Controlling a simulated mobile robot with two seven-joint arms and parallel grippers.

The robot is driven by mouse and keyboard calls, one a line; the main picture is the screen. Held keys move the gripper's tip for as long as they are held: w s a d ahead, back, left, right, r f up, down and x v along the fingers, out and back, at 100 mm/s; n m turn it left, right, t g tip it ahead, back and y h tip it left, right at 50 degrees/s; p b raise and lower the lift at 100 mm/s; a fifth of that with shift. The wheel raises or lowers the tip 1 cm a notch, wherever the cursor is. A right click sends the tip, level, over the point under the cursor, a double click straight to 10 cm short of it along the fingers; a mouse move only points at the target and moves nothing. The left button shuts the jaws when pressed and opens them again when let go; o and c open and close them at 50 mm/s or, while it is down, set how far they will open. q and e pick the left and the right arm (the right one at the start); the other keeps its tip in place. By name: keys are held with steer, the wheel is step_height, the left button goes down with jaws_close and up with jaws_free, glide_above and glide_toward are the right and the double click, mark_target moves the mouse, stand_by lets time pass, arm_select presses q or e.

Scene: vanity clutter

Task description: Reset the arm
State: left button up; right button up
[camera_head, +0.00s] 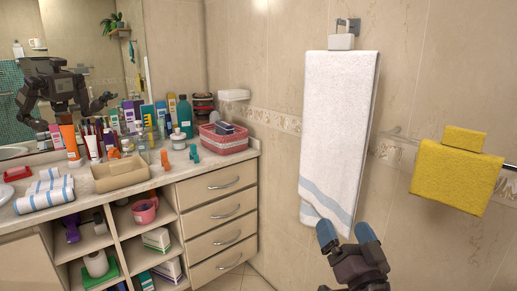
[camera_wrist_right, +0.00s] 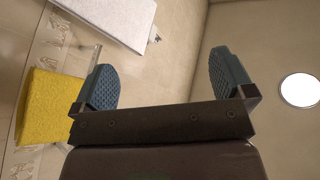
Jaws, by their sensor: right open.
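My right gripper (camera_head: 346,236) is at the lower right of the head view, in front of the wall below the hanging white towel. Its two blue fingertips are apart with nothing between them. In the right wrist view the gripper (camera_wrist_right: 166,82) is also open and empty, with both padded fingers spread. My left gripper does not show directly in the head view; a dark robot figure (camera_head: 60,85) shows in the mirror at the left.
A white towel (camera_head: 338,125) and a yellow towel (camera_head: 450,178) hang on the wall. The cluttered vanity counter (camera_head: 165,180) stands at the left, with a pink basket (camera_head: 223,145), bottles and a tan tray. Drawers (camera_head: 213,205) and open shelves are below. Space around my right gripper looks clear.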

steer(key=s+d+f+n+g+h, duration=0.1)
steer(key=s+d+f+g, duration=0.15)
steer(key=s+f, duration=0.45)
steer(key=s+d+f+n+g+h, duration=0.1)
steer(key=s+d+f+g, duration=0.15)
steer(key=f, duration=0.85)
steer(key=s+d+f+n+g+h, duration=0.1)
steer(key=s+d+f+g, duration=0.2)
steer(key=f, duration=0.7)
steer(key=s+d+f+g, duration=0.1)
steer(key=s+f, duration=0.2)
steer(key=s, duration=0.3)
steer(key=s+d+f+g+h, duration=0.1)
steer(key=s+f+g, duration=0.1)
steer(key=s, duration=0.4)
steer(key=shift+s+f, duration=0.4)
steer(key=shift+f, duration=0.4)
